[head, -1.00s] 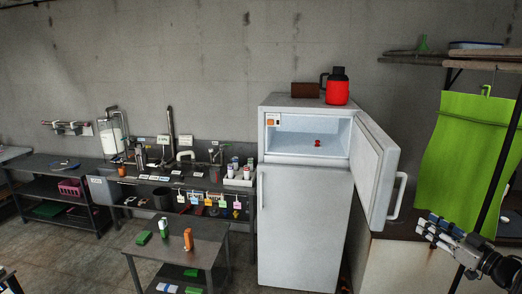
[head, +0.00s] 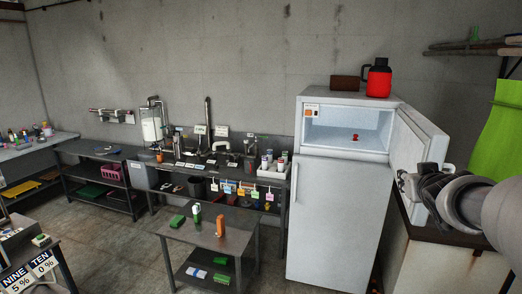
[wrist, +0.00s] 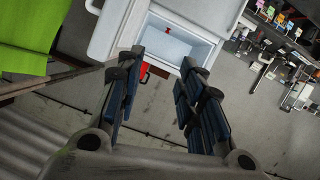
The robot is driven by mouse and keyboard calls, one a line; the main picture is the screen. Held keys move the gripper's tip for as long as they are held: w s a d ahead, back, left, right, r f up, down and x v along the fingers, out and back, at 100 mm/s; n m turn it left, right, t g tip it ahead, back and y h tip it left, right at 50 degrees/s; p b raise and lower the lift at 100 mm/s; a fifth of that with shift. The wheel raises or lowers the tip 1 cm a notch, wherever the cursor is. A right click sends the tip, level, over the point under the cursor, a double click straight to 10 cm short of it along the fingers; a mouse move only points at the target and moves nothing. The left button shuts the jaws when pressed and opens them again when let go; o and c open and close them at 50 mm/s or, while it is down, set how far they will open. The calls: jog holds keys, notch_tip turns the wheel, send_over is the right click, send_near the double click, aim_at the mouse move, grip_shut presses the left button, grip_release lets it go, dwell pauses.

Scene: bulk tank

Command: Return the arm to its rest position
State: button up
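My gripper (wrist: 158,88) is open in the wrist view, its two dark-padded fingers apart with nothing between them. In the head view my arm comes in at the right edge, in front of the open freezer door (head: 420,165); the fingers there are mostly hidden. The white fridge (head: 325,220) stands right of centre with its upper freezer compartment open. A small red item (head: 355,137) sits inside the compartment, and it also shows in the wrist view (wrist: 168,30). I cannot tell whether the arm touches the door.
A red jug (head: 379,80) and a brown box (head: 345,83) stand on the fridge. A low table (head: 190,240) with several small items is in front. A workbench (head: 225,178) lines the wall. A green cloth (head: 497,130) hangs at right.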

jog(key=s+a+f+n+g+y+b, duration=0.1)
jog(key=s+a+f+g+y, duration=0.1)
jog(key=s+a+f, duration=0.4)
jog(key=s+a+f+g+y+b, duration=0.2)
jog(key=s+a+f, duration=0.5)
jog(key=s+a, duration=0.6)
jog(key=s+a+f+n+g+y+b, duration=0.1)
jog(key=s+a+f+g, duration=0.3)
jog(key=s, duration=0.9)
jog(key=a+f+y, duration=0.1)
jog(key=a+f, duration=0.2)
jog(key=a, duration=0.2)
jog(key=shift+a+f+n+b, duration=0.15)
jog(key=shift+f+n+b, duration=0.05)
jog(key=shift+n+b, duration=0.1)
